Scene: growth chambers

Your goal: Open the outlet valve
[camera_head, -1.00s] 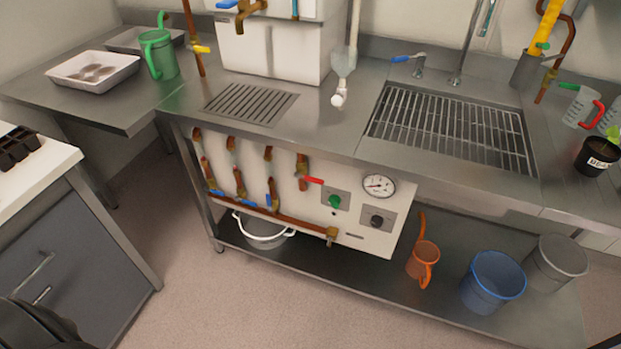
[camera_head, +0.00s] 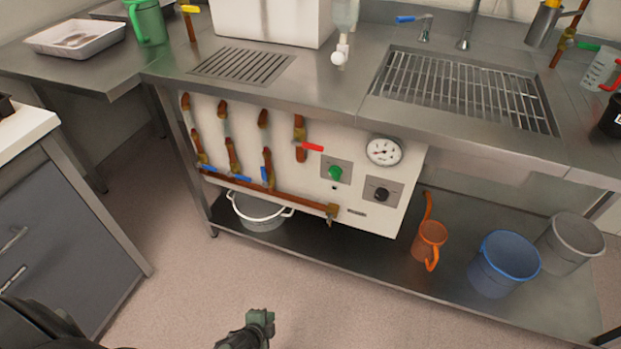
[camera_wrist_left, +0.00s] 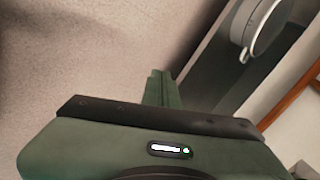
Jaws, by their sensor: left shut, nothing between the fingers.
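A white panel (camera_head: 300,180) under the steel counter carries several copper pipes with valves. One valve has a red handle (camera_head: 312,147); others lower down have blue handles (camera_head: 268,176). A horizontal copper pipe (camera_head: 290,196) runs along the bottom to a brass fitting (camera_head: 332,210) with a small downward part; I cannot tell which valve is the outlet valve. My left gripper (camera_head: 262,318) is shut and empty, low over the floor in front of the panel and apart from it. It also shows in the left wrist view (camera_wrist_left: 158,88). My right gripper is not in view.
A white pot (camera_head: 262,213) stands on the lower shelf beneath the pipes. An orange watering can (camera_head: 429,242), a blue bucket (camera_head: 503,262) and a grey bucket (camera_head: 570,243) stand on the shelf to the right. A grey cabinet (camera_head: 60,225) is at left. The floor between is clear.

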